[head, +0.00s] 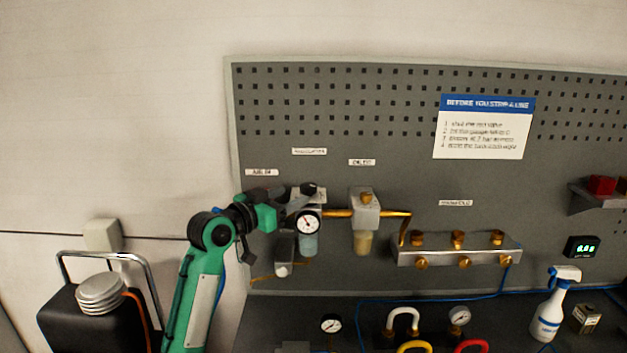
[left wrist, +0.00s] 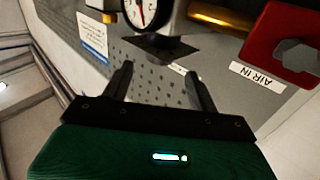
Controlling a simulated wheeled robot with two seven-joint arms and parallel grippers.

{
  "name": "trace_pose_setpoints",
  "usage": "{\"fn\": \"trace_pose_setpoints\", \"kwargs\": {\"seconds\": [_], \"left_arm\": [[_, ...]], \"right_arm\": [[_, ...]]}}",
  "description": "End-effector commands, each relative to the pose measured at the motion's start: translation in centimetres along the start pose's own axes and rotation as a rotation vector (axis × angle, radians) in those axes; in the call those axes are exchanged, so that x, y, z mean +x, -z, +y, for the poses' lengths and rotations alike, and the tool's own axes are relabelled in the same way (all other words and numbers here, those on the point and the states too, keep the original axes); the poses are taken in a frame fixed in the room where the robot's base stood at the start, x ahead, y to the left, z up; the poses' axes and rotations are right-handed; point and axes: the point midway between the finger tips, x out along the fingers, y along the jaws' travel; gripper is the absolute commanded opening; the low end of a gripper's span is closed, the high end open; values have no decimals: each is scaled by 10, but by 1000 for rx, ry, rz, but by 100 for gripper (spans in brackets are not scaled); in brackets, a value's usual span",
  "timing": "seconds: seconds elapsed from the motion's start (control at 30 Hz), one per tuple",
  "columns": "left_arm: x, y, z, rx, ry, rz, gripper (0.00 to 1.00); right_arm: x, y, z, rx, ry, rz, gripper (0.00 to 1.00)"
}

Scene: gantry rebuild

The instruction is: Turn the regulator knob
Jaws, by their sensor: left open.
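The regulator (head: 308,204) hangs on the pegboard with a round white gauge (head: 308,223) on its front. The gauge also shows at the top of the left wrist view (left wrist: 141,10). The dark regulator knob (left wrist: 160,46) sits beside the gauge, partly in shadow. My left gripper (head: 290,193) reaches in from the left at the regulator's top and covers part of it. In the left wrist view my left gripper (left wrist: 158,72) is open and empty, its fingertips just short of the knob. Contact with the knob is not visible. My right gripper is out of view.
A red handle (left wrist: 285,40) and brass pipe lie close at right in the wrist view. A filter unit (head: 365,210) and brass-fitted manifold (head: 455,250) are to the right. Below are a bench gauge (head: 331,323) and spray bottle (head: 553,305).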

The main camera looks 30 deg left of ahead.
Motion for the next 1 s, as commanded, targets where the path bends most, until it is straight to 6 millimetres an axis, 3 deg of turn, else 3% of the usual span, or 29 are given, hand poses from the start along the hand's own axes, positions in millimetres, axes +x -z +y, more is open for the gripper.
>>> {"fn": "trace_pose_setpoints", "kwargs": {"seconds": [0.03, 0.17, 0.4, 0.87, 1.0], "left_arm": [[13, 5, 1, -6, -3, 0, 59], [41, 5, 1, -6, -2, -1, 59], [76, 3, 0, -3, -1, 0, 59], [88, 0, 0, 0, 0, 0, 59], [88, 0, 0, 0, -1, 0, 32]], "right_arm": [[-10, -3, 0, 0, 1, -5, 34], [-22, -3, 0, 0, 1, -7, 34], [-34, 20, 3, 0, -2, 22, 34], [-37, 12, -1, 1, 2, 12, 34], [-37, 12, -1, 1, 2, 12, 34]]}}
